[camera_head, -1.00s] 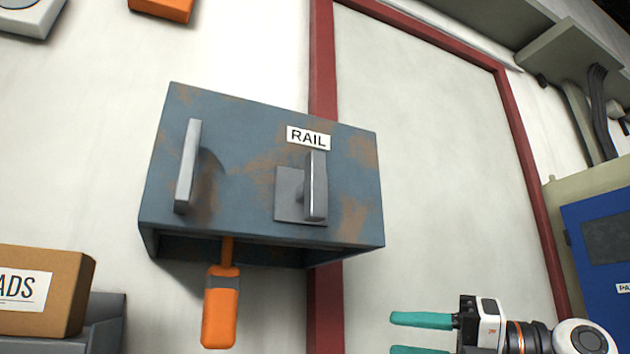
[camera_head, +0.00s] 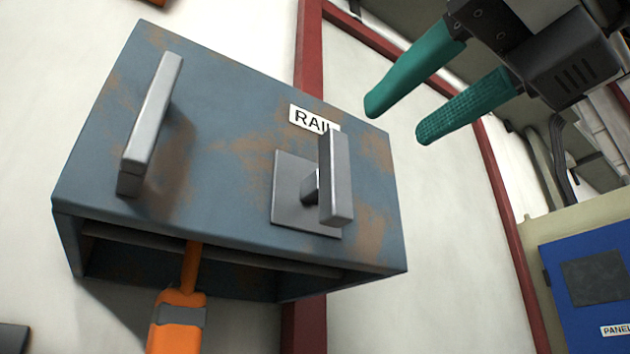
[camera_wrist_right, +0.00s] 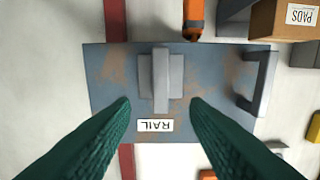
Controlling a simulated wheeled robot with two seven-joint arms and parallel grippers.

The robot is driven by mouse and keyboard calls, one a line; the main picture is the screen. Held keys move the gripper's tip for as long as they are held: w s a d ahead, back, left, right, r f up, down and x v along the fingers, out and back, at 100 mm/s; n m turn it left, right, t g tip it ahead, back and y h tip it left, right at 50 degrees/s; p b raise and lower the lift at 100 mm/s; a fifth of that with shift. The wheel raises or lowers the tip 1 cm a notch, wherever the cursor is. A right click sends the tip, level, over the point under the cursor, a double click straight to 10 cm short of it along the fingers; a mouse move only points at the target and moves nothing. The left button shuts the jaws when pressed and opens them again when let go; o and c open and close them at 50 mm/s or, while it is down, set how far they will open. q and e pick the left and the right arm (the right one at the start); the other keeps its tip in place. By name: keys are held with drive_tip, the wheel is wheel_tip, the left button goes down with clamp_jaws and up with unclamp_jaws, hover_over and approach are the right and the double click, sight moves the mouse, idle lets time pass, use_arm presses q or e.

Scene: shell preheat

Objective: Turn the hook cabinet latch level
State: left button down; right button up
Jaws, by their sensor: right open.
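The hook cabinet (camera_head: 225,150) is a rusty blue-grey box on the wall with a RAIL label (camera_head: 312,118). Its latch (camera_head: 337,178) is a grey bar standing upright on a square plate. My right gripper (camera_head: 395,120) has green fingers. It is open and empty, up and to the right of the latch and apart from it. In the right wrist view the latch (camera_wrist_right: 161,80) lies ahead between the open fingers (camera_wrist_right: 158,105), with the upside-down label nearer. My left gripper is not in view.
A fixed grey handle (camera_head: 152,115) stands at the cabinet's left. An orange-handled tool (camera_head: 178,320) hangs below it. A red frame (camera_head: 308,50) runs behind the cabinet. A blue panel (camera_head: 600,290) is at the right. In the right wrist view a PADS box (camera_wrist_right: 285,20) sits at the top right.

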sight(341, 161)
drive_tip(key=p+x, duration=0.2)
drive_tip(key=x, duration=0.1)
drive_tip(key=shift+w+a+r, duration=0.15)
drive_tip(key=shift+w+r, duration=0.05)
drive_tip(key=shift+w, duration=0.1)
drive_tip(key=p+x, duration=0.1)
drive_tip(key=x, duration=0.3)
drive_tip(key=shift+w+a+f, duration=0.1)
drive_tip(key=shift+w+a, duration=0.05)
drive_tip(key=shift+a, duration=0.05)
drive_tip(key=shift+p+x, duration=0.65)
drive_tip(key=shift+x, duration=0.3)
drive_tip(key=shift+w+a+f, duration=0.15)
drive_tip(key=shift+w, duration=0.05)
drive_tip(key=shift+c, duration=0.2)
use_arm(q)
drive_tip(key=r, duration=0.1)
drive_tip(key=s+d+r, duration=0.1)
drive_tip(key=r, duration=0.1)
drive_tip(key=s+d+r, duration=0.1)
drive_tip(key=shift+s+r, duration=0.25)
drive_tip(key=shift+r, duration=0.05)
use_arm(e)
clamp_jaws()
